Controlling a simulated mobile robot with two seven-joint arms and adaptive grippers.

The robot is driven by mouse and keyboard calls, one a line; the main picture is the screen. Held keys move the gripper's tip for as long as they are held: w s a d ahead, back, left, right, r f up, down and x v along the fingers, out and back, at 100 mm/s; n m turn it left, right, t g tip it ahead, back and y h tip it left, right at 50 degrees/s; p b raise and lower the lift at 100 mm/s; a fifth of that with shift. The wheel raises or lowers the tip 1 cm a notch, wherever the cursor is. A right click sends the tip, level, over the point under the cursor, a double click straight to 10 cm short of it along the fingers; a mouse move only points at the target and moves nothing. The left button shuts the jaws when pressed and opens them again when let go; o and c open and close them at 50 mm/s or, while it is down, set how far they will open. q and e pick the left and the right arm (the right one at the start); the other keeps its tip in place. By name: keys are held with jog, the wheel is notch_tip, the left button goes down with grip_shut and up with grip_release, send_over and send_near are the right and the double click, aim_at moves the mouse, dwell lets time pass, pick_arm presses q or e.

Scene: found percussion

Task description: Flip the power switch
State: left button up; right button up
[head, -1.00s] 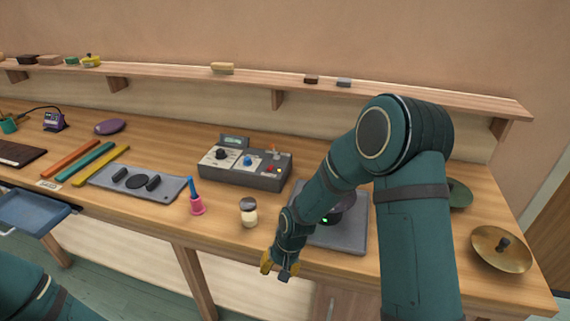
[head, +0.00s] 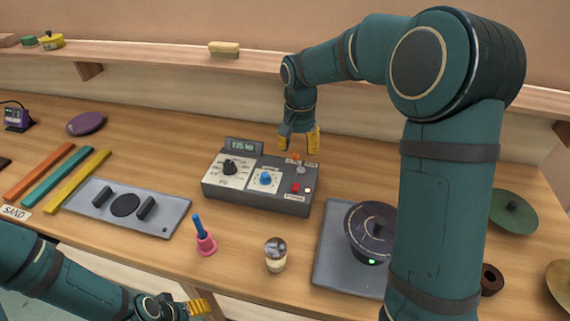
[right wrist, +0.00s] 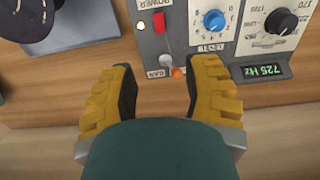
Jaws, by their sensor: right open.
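The grey control box (head: 262,180) stands on the bench with a lit display, a black knob and a blue knob. A red switch (head: 295,187) sits at its right front, beside a small pale light. The red switch also shows in the right wrist view (right wrist: 160,22) by a "POWER" label. My right gripper (head: 299,143) is open and empty, just above and behind the box's back right corner. My left gripper (head: 200,307) is low at the front; its finger state is unclear.
A grey plate (head: 330,270) with a dark round disc (head: 368,228) lies to the right of the box. A jar (head: 275,254) and a pink bell (head: 206,242) stand in front. A shelf (head: 150,67) runs behind; bench behind the box is clear.

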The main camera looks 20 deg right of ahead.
aim_at(297, 185)
notch_tip(297, 185, down, 14)
jog(key=shift+r+b, duration=0.25)
jog(key=shift+b, duration=0.7)
jog(key=shift+c, duration=0.4)
jog(key=shift+s, duration=0.1)
grip_shut()
